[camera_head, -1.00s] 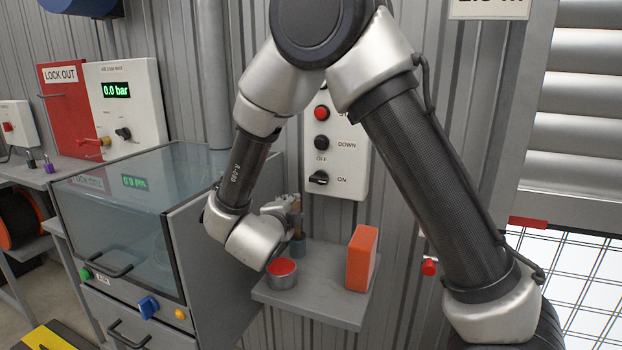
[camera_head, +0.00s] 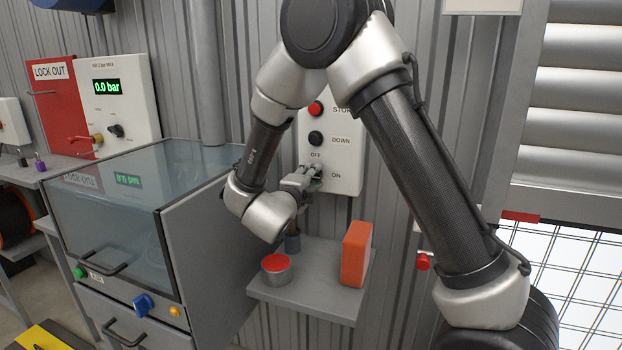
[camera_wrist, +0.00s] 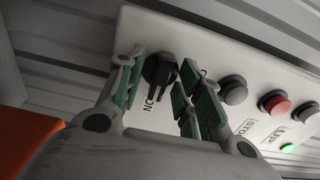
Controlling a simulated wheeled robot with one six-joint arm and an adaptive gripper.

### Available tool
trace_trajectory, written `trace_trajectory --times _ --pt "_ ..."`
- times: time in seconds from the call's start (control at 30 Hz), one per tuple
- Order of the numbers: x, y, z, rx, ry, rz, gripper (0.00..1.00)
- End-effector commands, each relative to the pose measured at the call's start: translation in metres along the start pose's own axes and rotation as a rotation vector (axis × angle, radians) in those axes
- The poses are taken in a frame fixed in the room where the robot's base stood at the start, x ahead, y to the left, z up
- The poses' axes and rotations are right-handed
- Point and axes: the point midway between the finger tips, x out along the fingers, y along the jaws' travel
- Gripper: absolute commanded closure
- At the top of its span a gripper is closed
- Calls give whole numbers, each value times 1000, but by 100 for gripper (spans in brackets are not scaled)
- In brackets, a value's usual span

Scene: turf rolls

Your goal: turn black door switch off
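The black door switch (camera_wrist: 160,68) is a rotary knob on the white control panel (camera_head: 346,175). In the wrist view its handle points toward the ON label. The OFF label is above the switch in the head view. My gripper (camera_head: 308,180) is at the panel and covers most of the switch there. In the wrist view my gripper (camera_wrist: 157,92) is open, with its green-padded fingers on either side of the knob. A gap shows between the knob and each finger; I cannot tell whether either touches it.
Red STOP (camera_head: 316,108) and black DOWN (camera_head: 316,138) buttons sit above the switch. Below is a grey shelf (camera_head: 330,301) with an orange block (camera_head: 356,254) and a red-topped tin (camera_head: 277,269). A grey cabinet (camera_head: 205,240) stands left.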

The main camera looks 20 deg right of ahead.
Motion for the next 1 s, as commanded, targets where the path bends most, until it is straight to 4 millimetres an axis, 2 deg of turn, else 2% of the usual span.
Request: trace_trajectory --times 0.1,0.3,0.67,1.0 --pt "0 0 0 0 0 0 64" --pt "0 0 0 0 0 0 100" --pt "0 0 0 -26 0 1 100" --pt "0 0 0 -225 0 1 100"
